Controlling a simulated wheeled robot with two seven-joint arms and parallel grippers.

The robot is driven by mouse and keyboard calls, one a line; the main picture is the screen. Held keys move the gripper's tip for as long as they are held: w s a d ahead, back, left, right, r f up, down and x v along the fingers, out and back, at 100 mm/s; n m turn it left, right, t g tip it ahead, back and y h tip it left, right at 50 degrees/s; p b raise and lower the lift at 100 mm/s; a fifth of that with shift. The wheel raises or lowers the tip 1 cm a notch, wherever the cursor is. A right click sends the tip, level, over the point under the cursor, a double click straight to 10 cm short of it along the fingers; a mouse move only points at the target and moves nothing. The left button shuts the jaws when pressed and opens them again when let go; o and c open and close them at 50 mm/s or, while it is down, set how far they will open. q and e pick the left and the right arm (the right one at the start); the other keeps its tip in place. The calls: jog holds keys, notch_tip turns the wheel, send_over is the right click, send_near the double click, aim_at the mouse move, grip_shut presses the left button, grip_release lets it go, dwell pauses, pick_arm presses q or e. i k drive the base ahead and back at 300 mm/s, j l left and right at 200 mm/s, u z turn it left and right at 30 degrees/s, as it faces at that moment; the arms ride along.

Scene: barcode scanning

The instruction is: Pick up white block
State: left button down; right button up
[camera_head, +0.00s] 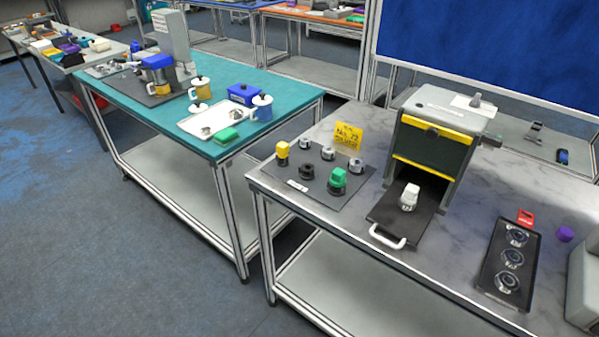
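A white block (410,193) sits upright on a grey ring-like base on the dark pull-out tray (391,222) of a box-shaped machine (433,143). The tray sticks out towards the front of the grey marbled table and has a white handle. The machine is grey with yellow bars, and its front opening is dark inside. Neither of my grippers shows in the head view.
A dark mat (318,198) left of the machine holds a yellow block (282,149), a green block (338,178) and several grey bases. A yellow sign (348,136) stands behind it. A black tray (496,281) with three round fixtures lies right. A teal table (290,92) stands left.

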aim_at(409, 196)
jog(key=i+j+z, duration=0.15)
jog(key=j, duration=0.15)
jog(key=i+j+z, duration=0.15)
jog(key=j, duration=0.2)
jog(key=i+j+z, duration=0.15)
jog(key=j, duration=0.2)
jog(key=i+j+z, duration=0.15)
jog(key=j, duration=0.2)
jog(key=j+z, duration=0.15)
jog(key=j, duration=0.25)
